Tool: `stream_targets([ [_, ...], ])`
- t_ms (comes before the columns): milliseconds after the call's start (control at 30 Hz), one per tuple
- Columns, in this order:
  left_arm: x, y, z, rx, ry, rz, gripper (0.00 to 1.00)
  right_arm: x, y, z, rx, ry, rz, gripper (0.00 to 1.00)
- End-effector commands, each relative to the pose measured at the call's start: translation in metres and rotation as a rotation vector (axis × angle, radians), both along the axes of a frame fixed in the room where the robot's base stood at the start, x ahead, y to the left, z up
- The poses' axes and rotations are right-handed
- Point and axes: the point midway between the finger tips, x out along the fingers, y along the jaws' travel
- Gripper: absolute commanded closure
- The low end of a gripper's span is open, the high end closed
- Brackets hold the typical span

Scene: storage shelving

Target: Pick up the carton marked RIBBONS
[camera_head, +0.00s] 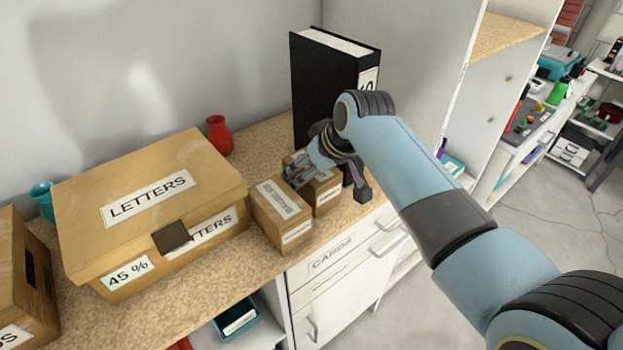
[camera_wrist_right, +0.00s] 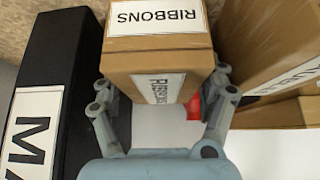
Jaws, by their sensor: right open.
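The carton marked RIBBONS (camera_wrist_right: 150,62) fills the middle of the right wrist view. It is a small brown box with white labels on two faces. In the head view the RIBBONS carton (camera_head: 327,192) stands on the shelf top, partly hidden by my right gripper (camera_head: 328,180). My right gripper is open, and in the wrist view its two fingers (camera_wrist_right: 163,95) lie on either side of the carton. I cannot tell if they touch it. My left gripper is not in view.
A black binder (camera_head: 318,85) stands close behind the RIBBONS carton. A similar small carton (camera_head: 272,222) sits close on its left. A large LETTERS box (camera_head: 195,165), a red vase (camera_head: 219,135) and a teal vase (camera_head: 42,202) share the top. White drawers (camera_head: 345,260) lie below.

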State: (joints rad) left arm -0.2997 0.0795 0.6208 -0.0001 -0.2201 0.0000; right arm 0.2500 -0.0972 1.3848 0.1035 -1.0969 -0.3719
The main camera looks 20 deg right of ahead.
Motion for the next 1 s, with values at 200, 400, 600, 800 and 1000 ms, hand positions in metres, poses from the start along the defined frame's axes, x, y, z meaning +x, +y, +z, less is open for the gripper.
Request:
stream_targets([
  [200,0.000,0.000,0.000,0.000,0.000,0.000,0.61,0.000,0.000,0.000,0.000,0.000,0.000,0.42],
  [400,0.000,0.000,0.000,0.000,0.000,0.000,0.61,-0.001,0.000,0.000,0.000,0.001,0.000,0.68],
  [600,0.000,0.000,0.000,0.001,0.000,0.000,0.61,0.000,0.000,0.000,0.000,0.000,0.000,0.70],
  [800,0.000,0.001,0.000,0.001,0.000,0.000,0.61,0.000,0.000,0.004,0.000,-0.001,0.000,0.70],
  [1000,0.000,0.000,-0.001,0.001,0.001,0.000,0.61,0.001,0.000,0.026,0.000,-0.004,0.000,0.70],
])
